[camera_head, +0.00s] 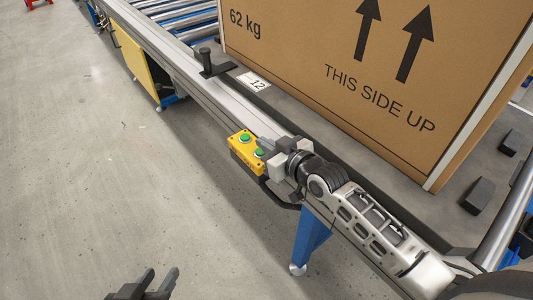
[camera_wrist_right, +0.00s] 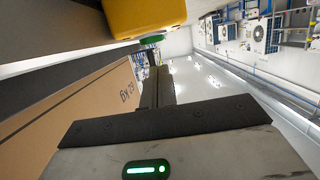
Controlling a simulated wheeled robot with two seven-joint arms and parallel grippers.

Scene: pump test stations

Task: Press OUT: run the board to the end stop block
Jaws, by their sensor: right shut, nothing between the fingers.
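A yellow button box (camera_head: 245,151) with two green buttons is fixed to the near side of the conveyor rail. My right gripper (camera_head: 268,157) is shut and empty beside the nearer button. In the right wrist view its fingers (camera_wrist_right: 155,70) point at a green button (camera_wrist_right: 152,39) under the yellow box (camera_wrist_right: 145,14); I cannot tell whether they touch it. The grey board (camera_head: 285,100), with a label 12, lies on the conveyor under a large carton. A black block with an upright post (camera_head: 208,63) stands at the rail. My left gripper (camera_head: 160,279) is open and empty above the floor.
The large carton (camera_head: 370,75), marked 62 kg and THIS SIDE UP, fills the upper right. Small black blocks (camera_head: 478,195) lie beside it. Bare rollers (camera_head: 180,15) show beyond the board. The floor (camera_head: 90,150) at left is clear.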

